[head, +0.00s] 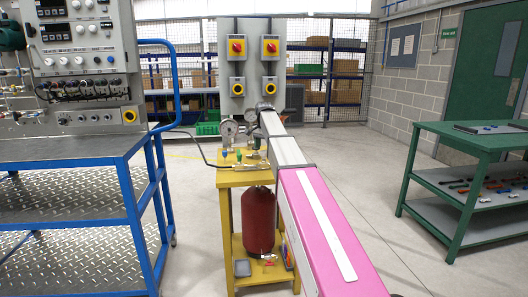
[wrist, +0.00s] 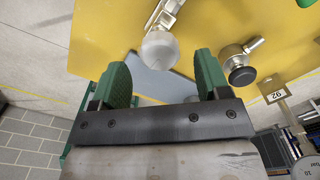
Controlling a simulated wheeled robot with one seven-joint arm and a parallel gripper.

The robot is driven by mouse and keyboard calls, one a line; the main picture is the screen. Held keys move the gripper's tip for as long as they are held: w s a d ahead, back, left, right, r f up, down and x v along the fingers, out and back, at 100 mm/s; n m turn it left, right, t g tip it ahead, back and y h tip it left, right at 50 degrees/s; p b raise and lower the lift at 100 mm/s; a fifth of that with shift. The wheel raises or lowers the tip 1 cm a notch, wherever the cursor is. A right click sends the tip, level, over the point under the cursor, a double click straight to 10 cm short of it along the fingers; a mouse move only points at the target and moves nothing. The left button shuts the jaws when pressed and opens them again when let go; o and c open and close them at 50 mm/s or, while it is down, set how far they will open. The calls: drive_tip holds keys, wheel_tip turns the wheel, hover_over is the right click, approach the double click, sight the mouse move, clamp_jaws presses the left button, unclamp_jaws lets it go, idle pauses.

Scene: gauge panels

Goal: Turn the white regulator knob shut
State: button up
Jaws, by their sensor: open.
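The white regulator knob (wrist: 160,50) is round and shows in the wrist view on a metal fitting, over the yellow stand top (wrist: 100,32). My gripper (wrist: 161,74) is open, its two green-padded fingers apart with nothing between the pads. The knob lies just ahead of the gap between the fingertips, roughly centred; I cannot tell that either finger touches it. In the head view my arm reaches to the yellow stand (head: 228,178) with its gauges (head: 228,129). There the white knob and my fingertips cannot be made out, as my arm blocks part of the fittings.
A black knob (wrist: 242,75) on a metal fitting sits close to the right finger, with a tag marked 26 (wrist: 276,96) near it. A red cylinder (head: 258,218) stands on the stand's lower shelf. A blue trolley (head: 75,165) is left, a green bench (head: 480,145) right.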

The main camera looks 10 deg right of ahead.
wheel_tip(320, 180, up, 8)
drive_tip(key=shift+r, duration=0.15)
drive_tip(key=shift+s, duration=0.1)
idle(0.4)
